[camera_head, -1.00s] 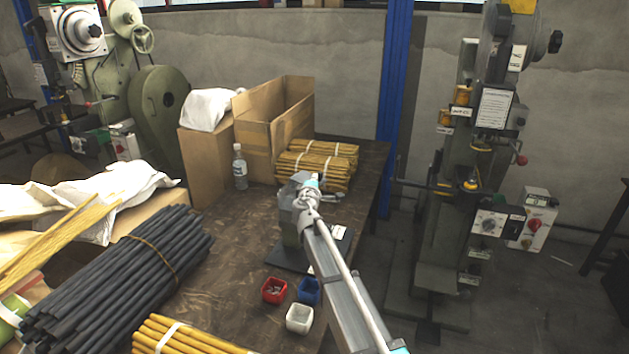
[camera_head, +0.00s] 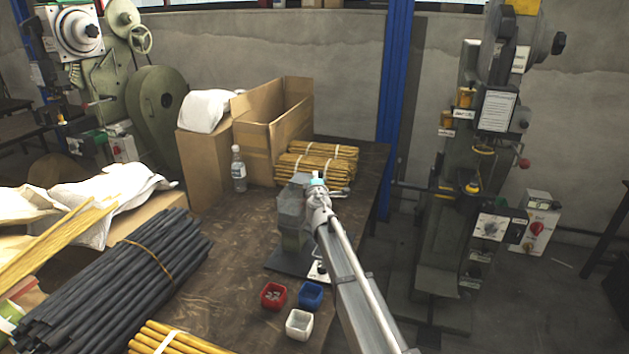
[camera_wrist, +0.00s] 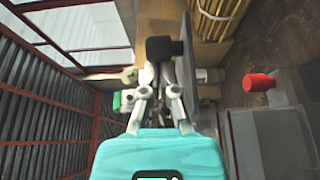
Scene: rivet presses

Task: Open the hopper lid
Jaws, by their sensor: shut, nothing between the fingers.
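The grey hopper machine (camera_head: 292,212) stands on a dark base plate on the table, partly covered by my arm. My gripper (camera_head: 318,184) is beside its upper right part in the head view. In the wrist view my gripper (camera_wrist: 160,72) is shut and empty. Just beyond its fingertips is a black knob (camera_wrist: 160,48) on a flat grey plate (camera_wrist: 198,62), seen nearly edge-on, which looks like the lid standing tilted up. Whether the fingertips touch the knob or plate I cannot tell. A red cylindrical part (camera_wrist: 260,82) shows to the right in the wrist view.
Bundled yellow rods (camera_head: 318,163) and an open cardboard box (camera_head: 272,130) stand behind the machine, with a bottle (camera_head: 238,168) to the left. Red (camera_head: 273,295), blue (camera_head: 310,293) and white (camera_head: 299,323) bins are in front. A tall press (camera_head: 470,190) is right of the table.

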